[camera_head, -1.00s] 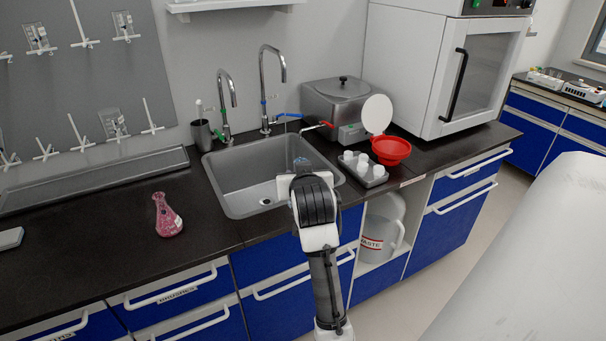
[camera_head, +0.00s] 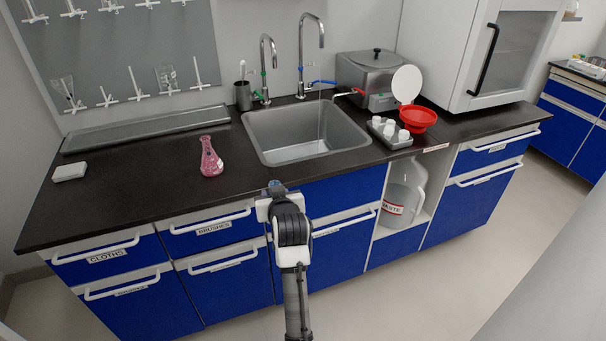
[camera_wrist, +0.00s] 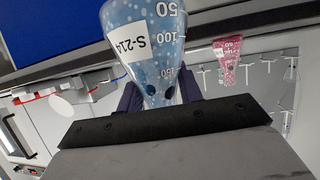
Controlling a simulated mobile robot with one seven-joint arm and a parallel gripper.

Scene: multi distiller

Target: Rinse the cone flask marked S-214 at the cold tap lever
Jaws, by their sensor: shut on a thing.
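The flask marked S-214 (camera_wrist: 150,45) is bluish with pale specks and a white label in the wrist view. My gripper (camera_wrist: 160,98) is shut on its narrow part. In the head view my gripper (camera_head: 277,190) is in front of the counter edge, near the sink's front left, and only a small bluish bit of the flask (camera_head: 275,184) shows above it. The tall tap (camera_head: 309,45) with the blue lever (camera_head: 322,82) stands behind the sink (camera_head: 262,135). A faint thin line below its spout may be water.
A green-marked tap (camera_head: 264,70) is beside the tall one. A red funnel (camera_head: 417,119), bottle tray (camera_head: 390,134) and metal bath (camera_head: 372,75) are right of it. Counter left of the sink is mostly clear.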

